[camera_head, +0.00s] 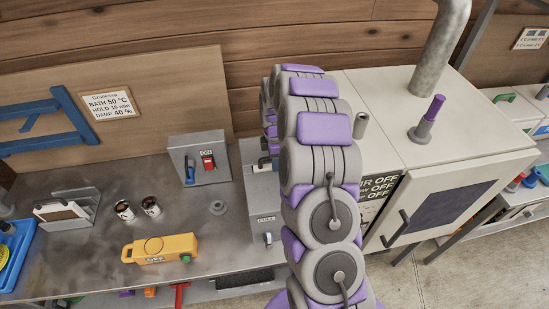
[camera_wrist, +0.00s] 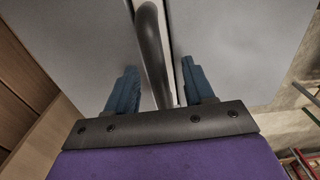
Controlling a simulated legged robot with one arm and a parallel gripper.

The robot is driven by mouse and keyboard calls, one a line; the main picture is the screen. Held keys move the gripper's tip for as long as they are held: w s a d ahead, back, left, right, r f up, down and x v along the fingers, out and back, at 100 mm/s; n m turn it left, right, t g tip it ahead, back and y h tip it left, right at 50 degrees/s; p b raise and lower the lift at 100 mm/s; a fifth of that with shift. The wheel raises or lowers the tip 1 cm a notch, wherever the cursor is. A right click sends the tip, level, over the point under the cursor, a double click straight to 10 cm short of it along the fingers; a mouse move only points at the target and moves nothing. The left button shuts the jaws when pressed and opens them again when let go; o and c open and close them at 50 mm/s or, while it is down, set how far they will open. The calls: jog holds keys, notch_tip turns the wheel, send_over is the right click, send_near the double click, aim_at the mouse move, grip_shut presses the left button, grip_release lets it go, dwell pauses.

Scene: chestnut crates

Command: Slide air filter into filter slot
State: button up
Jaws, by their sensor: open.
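In the wrist view my gripper (camera_wrist: 152,88) is open, its two blue fingers apart. A dark curved bar (camera_wrist: 150,50), like a handle, runs between the fingers along a pale grey surface. I cannot tell whether the fingers touch it. In the head view my arm blocks the middle and my gripper is hidden behind it. A flat tan piece in a grey frame (camera_head: 62,214), possibly the air filter, leans at the left of the bench. The filter slot is not clearly visible. A grey box (camera_head: 262,190) marked FULL is partly behind my arm.
The bench (camera_head: 85,265) holds a yellow device (camera_head: 160,249), two small cans (camera_head: 151,206), a switch box (camera_head: 199,160) and a blue tray (camera_head: 14,250). A white cabinet (camera_head: 395,120) with a handled door and a pipe (camera_head: 441,45) stands right of my arm.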

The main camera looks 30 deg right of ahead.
jog(key=shift+r, duration=0.1)
notch_tip(320, 180, up, 17)
dwell(0.7)
jog(key=shift+w+d, duration=0.1)
